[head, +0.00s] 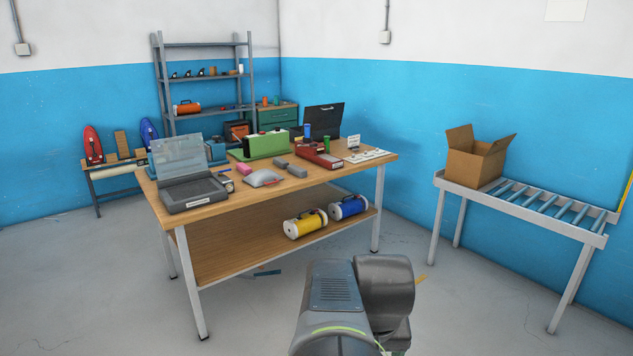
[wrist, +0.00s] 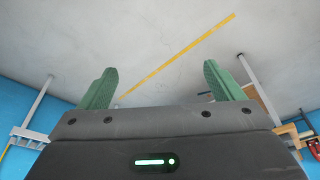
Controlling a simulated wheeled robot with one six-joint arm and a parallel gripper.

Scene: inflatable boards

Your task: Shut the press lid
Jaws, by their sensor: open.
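A grey press-like device (head: 193,195) sits at the left front of the wooden table, and its see-through lid (head: 180,158) stands raised at its back edge. A red device (head: 319,156) sits further right, with a raised black panel (head: 324,120) behind it; I cannot tell whether they are joined. The frames do not settle which one is the press. My gripper (wrist: 160,86) shows in the wrist view with its two green fingers wide apart and nothing between them. It is away from the table; in the head view only my arm shows.
The wooden table (head: 225,225) also holds a green case (head: 265,144), a grey pouch (head: 262,178) and small blocks. Yellow (head: 306,224) and blue (head: 348,207) cylinders lie on its lower shelf. An open carton (head: 474,162) stands on a roller conveyor (head: 545,203) at right. Floor between is mostly clear.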

